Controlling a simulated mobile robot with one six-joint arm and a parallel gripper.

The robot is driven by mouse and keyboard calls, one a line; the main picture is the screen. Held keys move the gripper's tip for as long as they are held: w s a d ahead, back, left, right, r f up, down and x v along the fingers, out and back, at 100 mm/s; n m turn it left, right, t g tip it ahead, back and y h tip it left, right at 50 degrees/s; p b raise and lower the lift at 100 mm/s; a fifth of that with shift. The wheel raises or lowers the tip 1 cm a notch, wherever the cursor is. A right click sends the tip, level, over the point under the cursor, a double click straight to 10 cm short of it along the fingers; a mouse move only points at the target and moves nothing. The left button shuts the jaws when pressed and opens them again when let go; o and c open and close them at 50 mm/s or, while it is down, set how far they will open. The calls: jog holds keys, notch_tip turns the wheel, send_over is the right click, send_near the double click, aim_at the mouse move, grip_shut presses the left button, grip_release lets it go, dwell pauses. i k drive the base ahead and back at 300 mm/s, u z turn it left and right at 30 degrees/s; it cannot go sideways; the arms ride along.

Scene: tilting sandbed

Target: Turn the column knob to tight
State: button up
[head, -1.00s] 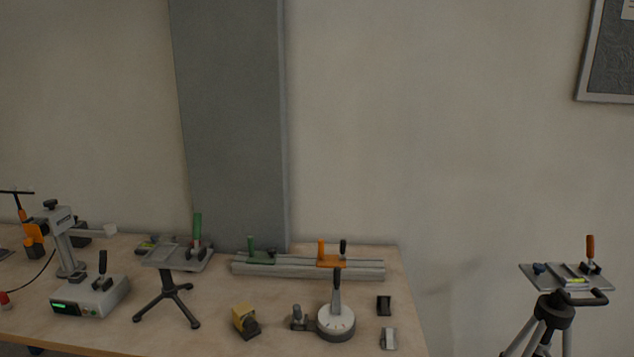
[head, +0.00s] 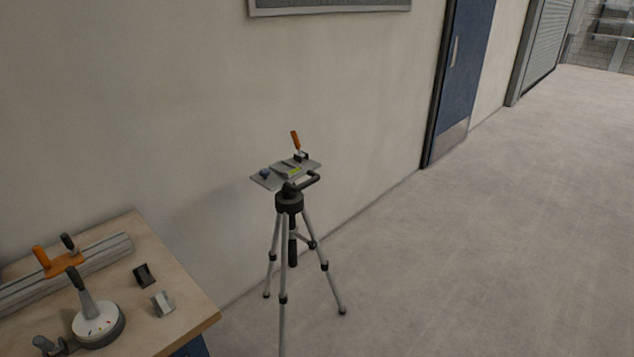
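My gripper is not in view. No knob that I can clearly name as the column knob shows. A tripod (head: 289,203) with silver legs and black joints stands on the floor near the wall, right of the table. A black handle (head: 313,179) sticks out to the right below the plate. Any small knob on the tripod's column is too small to make out.
The wooden table's corner (head: 205,318) is at lower left. On it are a grey rail (head: 95,262) with an orange carriage (head: 62,262), a round white dial base (head: 97,325) with a black-handled lever, and small blocks (head: 145,274). Open floor (head: 480,230) lies right of the tripod.

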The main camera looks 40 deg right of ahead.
aim_at(312, 244)
jog(key=z, duration=0.95)
